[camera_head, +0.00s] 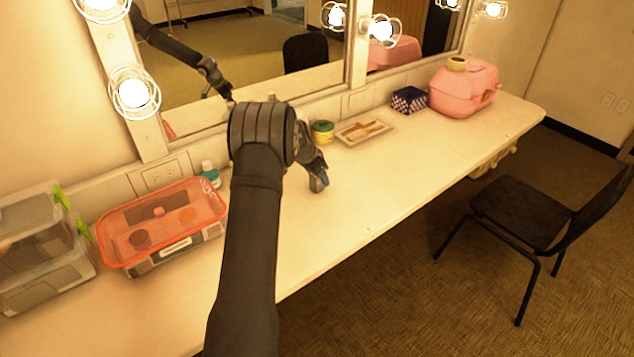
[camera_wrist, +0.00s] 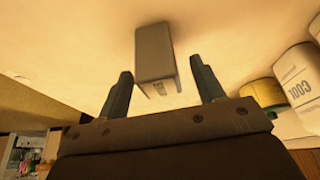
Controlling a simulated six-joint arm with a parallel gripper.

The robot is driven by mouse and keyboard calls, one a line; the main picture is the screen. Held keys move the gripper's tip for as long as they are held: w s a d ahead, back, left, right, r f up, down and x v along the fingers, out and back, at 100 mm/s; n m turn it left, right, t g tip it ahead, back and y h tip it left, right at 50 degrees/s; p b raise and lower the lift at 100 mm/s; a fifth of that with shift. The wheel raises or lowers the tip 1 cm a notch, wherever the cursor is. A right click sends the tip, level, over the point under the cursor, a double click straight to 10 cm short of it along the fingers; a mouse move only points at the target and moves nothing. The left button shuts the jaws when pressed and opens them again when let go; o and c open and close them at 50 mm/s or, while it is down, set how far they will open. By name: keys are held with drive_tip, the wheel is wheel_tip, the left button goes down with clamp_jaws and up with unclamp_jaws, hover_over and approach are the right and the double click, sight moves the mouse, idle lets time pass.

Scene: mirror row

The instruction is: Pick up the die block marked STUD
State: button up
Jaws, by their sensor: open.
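A grey block (camera_wrist: 155,58) stands on the pale counter in the wrist view, with a small dark marking low on its near face that is too small to read. I cannot tell whether it says STUD. My gripper (camera_wrist: 161,66) is open, with one finger on each side of the block's line and gaps on both sides. The block reaches past the fingertips, and nothing is held. In the head view my gripper (camera_head: 319,184) points down close to the counter, right of my wrist. I cannot make out the block there.
In the wrist view a yellow-topped jar (camera_wrist: 265,92) and a white lettered container (camera_wrist: 299,76) stand right of the fingers. In the head view an orange-lidded box (camera_head: 160,222) is left, a tray (camera_head: 365,131) and pink case (camera_head: 464,88) right. The counter's front right is clear.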

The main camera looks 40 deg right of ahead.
drive_tip(key=shift+x, duration=0.8)
drive_tip(key=shift+r, duration=0.1)
drive_tip(key=c, duration=1.2)
drive_tip(key=shift+r, duration=0.15)
